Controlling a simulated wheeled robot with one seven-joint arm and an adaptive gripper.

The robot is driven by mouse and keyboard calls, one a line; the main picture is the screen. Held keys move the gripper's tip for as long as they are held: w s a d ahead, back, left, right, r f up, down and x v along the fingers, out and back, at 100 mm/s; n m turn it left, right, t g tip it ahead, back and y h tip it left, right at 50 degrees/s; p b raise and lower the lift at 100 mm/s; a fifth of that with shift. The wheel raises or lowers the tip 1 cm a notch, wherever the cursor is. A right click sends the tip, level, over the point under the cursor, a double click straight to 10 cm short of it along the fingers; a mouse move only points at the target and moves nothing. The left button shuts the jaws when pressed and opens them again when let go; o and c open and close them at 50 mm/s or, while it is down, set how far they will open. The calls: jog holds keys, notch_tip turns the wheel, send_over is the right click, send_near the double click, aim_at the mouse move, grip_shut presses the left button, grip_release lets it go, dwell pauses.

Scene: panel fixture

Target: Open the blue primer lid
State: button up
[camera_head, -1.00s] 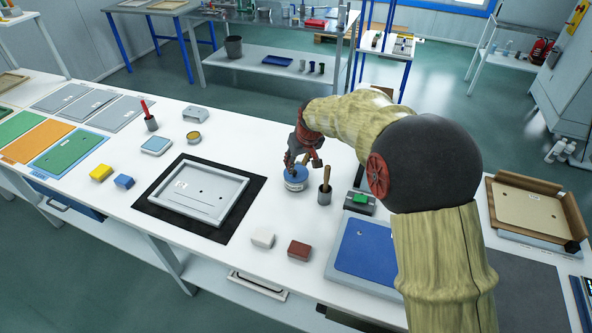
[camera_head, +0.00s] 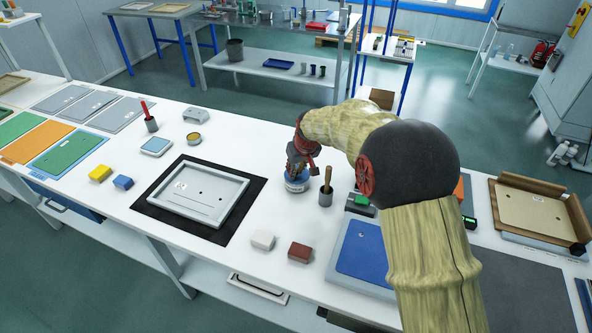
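The blue primer tin (camera_head: 297,184) stands upright on the white bench, right of the grey framed panel. Its blue top is mostly hidden by my gripper, so I cannot see clearly whether the lid sits fully on it. My gripper (camera_head: 299,172) points down at the top of the tin, its fingers at or just over the lid. The fingers are small and overlap in this view. I cannot tell whether they are closed on the lid.
A grey cup with a wooden-handled brush (camera_head: 326,194) stands close to the right of the tin. A white block (camera_head: 263,240) and a brown block (camera_head: 299,252) lie in front. The framed panel (camera_head: 195,193) rests on a black mat to the left. Bench between is clear.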

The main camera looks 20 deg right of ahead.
grip_shut()
dwell(0.5)
